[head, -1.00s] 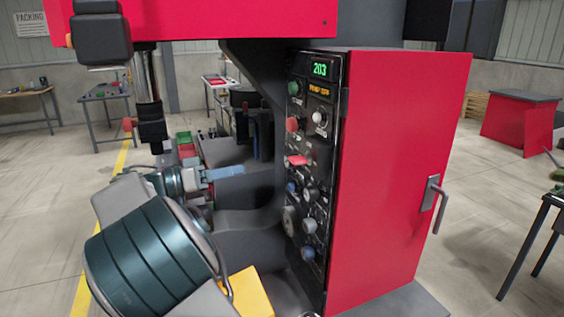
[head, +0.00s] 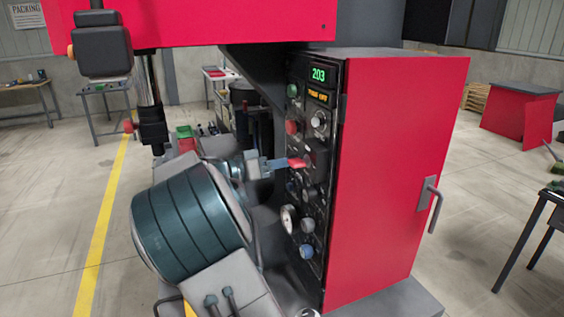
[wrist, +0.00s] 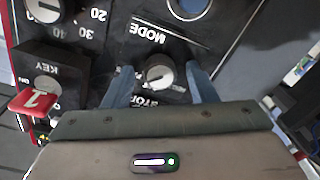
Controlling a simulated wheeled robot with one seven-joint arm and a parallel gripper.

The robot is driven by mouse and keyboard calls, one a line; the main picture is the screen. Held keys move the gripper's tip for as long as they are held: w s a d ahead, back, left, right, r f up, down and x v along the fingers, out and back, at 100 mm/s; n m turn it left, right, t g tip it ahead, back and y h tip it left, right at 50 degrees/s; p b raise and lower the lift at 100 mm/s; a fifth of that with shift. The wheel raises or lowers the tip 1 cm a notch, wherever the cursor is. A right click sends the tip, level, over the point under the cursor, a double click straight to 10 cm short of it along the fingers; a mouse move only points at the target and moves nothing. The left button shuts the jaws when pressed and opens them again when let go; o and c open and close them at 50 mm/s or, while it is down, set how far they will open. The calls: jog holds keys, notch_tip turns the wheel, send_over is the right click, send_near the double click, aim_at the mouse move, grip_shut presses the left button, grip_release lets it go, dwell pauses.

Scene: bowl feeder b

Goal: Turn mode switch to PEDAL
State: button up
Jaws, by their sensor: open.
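My gripper (wrist: 160,88) is open, with one blue-grey finger on each side of the knob; contact is not visible. In the head view my gripper (head: 274,165) reaches the control panel (head: 323,128) from the left, and the mode knob cannot be made out.
A red key tag (wrist: 40,100) sticks out at the KEY switch, left of my gripper in the wrist view. A numbered knob (wrist: 45,8) and a blue round part (wrist: 188,6) are nearby. The red cabinet (head: 385,180) has a door handle (head: 431,205).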

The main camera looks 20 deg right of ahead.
jog(key=c, duration=1)
jog(key=shift+o, duration=0.2)
jog(key=shift+n, duration=0.3)
jog(key=shift+n+g+p, duration=0.3)
jog(key=shift+n+p, duration=3.1)
jog(key=shift+n, duration=5)
jog(key=shift+f, duration=0.1)
